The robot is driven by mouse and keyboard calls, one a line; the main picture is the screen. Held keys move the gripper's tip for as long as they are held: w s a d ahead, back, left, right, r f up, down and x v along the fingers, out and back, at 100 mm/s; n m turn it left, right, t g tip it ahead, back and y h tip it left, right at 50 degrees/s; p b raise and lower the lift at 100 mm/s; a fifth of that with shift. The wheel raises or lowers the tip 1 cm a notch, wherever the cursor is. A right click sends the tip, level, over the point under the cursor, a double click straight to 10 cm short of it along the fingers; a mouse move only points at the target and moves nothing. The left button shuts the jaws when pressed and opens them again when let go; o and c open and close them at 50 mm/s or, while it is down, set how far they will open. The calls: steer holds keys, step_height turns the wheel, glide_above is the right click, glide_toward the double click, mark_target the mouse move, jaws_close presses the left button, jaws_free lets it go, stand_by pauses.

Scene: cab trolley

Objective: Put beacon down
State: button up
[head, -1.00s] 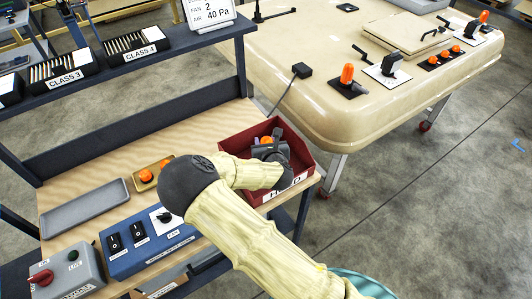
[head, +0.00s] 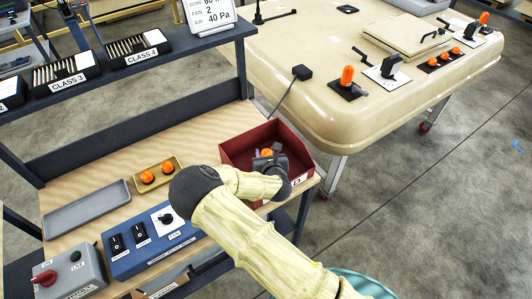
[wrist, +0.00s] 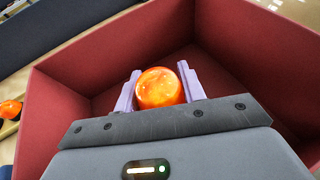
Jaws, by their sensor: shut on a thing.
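An orange beacon (wrist: 159,88) is between the two lilac fingers of my gripper (wrist: 160,90) in the wrist view. My gripper is shut on it. The gripper and beacon are inside the walls of a dark red open bin (head: 237,152), which also fills most of the wrist view (wrist: 58,110). In the head view the beacon (head: 267,153) shows only as a small orange patch at my gripper (head: 266,157). Whether the beacon touches the bin floor cannot be told.
Two orange domes sit in a small tan tray (head: 178,162) left of my arm. A grey tray (head: 88,209) and a blue switch box (head: 148,240) are on the bench (head: 110,168). A beige table (head: 300,80) with orange-capped fittings stands behind. A dark shelf (head: 130,65) runs above the bench.

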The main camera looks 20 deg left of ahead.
steer(key=shift+f, duration=0.1)
steer(key=o, duration=1.1)
steer(key=shift+s+d+r, duration=0.2)
steer(key=shift+s+r, duration=0.1)
steer(key=shift+s, duration=0.2)
steer(key=b+v, duration=0.3)
steer(key=v, duration=0.8)
steer(key=shift+r, duration=0.1)
